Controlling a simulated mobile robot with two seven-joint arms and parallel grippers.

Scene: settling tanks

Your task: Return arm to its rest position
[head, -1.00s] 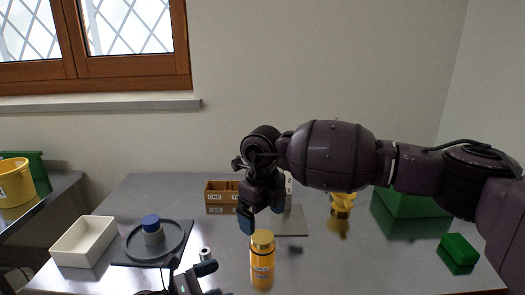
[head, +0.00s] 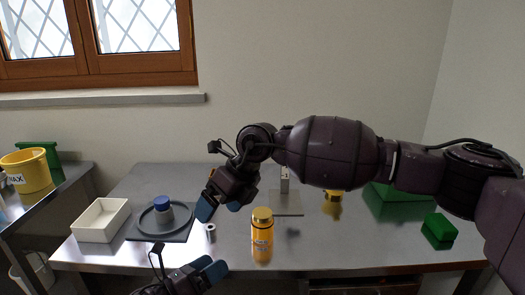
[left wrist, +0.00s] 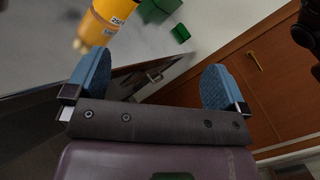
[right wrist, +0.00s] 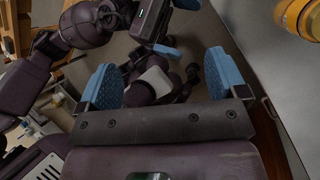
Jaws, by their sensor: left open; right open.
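My right gripper (head: 220,206) is open and empty in the head view, above the table left of the orange bottle. It shows its two blue fingers apart in the right wrist view (right wrist: 165,78). My left gripper (head: 207,267) is open and empty, low at the table's front edge. In the left wrist view (left wrist: 155,80) its blue fingers are wide apart with nothing between them. The right arm reaches across from the right side of the head view, well above the table.
On the steel table (head: 340,247) stand an orange bottle (head: 262,236), a white tray (head: 101,221), a blue-capped jar (head: 163,212) on a round dark plate, a small metal cylinder (head: 210,231) and a green block (head: 439,228). A yellow bucket (head: 28,172) stands on the side table.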

